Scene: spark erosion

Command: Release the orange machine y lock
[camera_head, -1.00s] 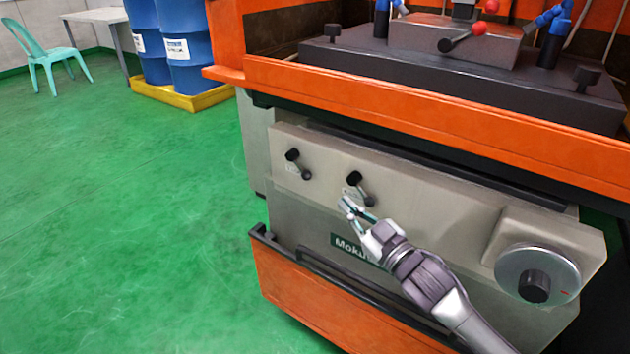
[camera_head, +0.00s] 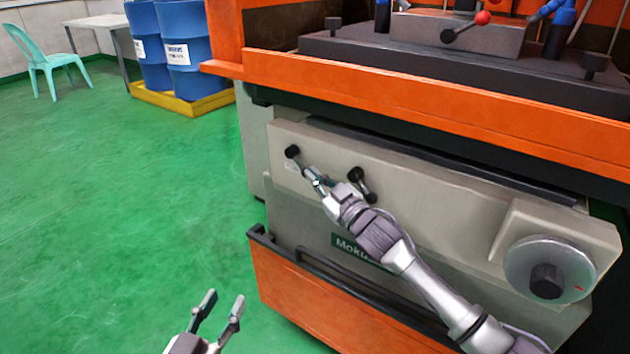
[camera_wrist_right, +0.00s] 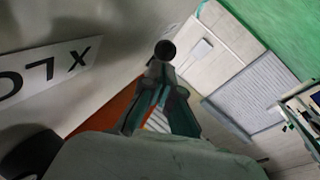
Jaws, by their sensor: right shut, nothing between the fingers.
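Two black lock levers sit on the beige front panel of the orange machine (camera_head: 400,85): a left lever (camera_head: 293,152) and a right lever (camera_head: 357,177). My right gripper (camera_head: 311,175) is at the lower end of the left lever, its fingers shut with nothing between them. In the right wrist view, a black ball knob (camera_wrist_right: 165,50) stands just beyond the shut fingertips (camera_wrist_right: 163,72); I cannot tell whether they touch. My left gripper (camera_head: 223,298) is open and empty, low over the green floor.
A large round handwheel (camera_head: 520,270) projects from the panel at the right. The orange table edge (camera_head: 450,95) overhangs above the levers. Blue drums (camera_head: 185,55) on a yellow pallet and a green chair (camera_head: 48,65) stand far left. The floor left of the machine is clear.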

